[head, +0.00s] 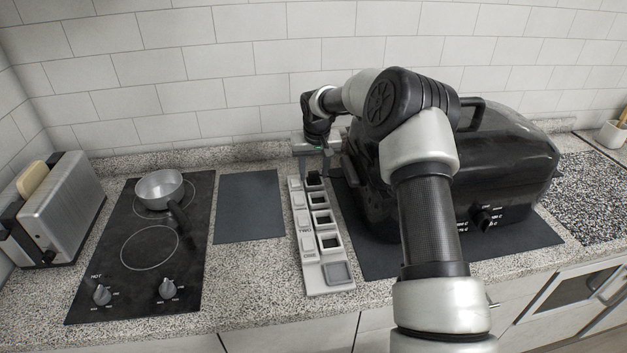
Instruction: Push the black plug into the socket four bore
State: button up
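A long pale socket strip (312,277) lies front to back on the counter, with a row of square-rimmed sockets. My gripper (314,168) points down over the far end of the strip. A dark piece (314,180), perhaps the black plug, shows right under it at the farthest socket. I cannot tell whether it is held, or how deep it sits. The fingers are too small and partly hidden to judge.
A large black roaster (530,165) stands close right of the strip on a dark mat (385,262). Another dark mat (248,205) lies bare to the left. Further left are a hob (185,255) with a saucepan (160,187) and a toaster (65,205).

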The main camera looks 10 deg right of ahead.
aim_at(314, 173)
grip_shut()
notch_tip(314, 173, up, 10)
jog(key=shift+f+b, duration=1.85)
jog(key=shift+f, duration=1.75)
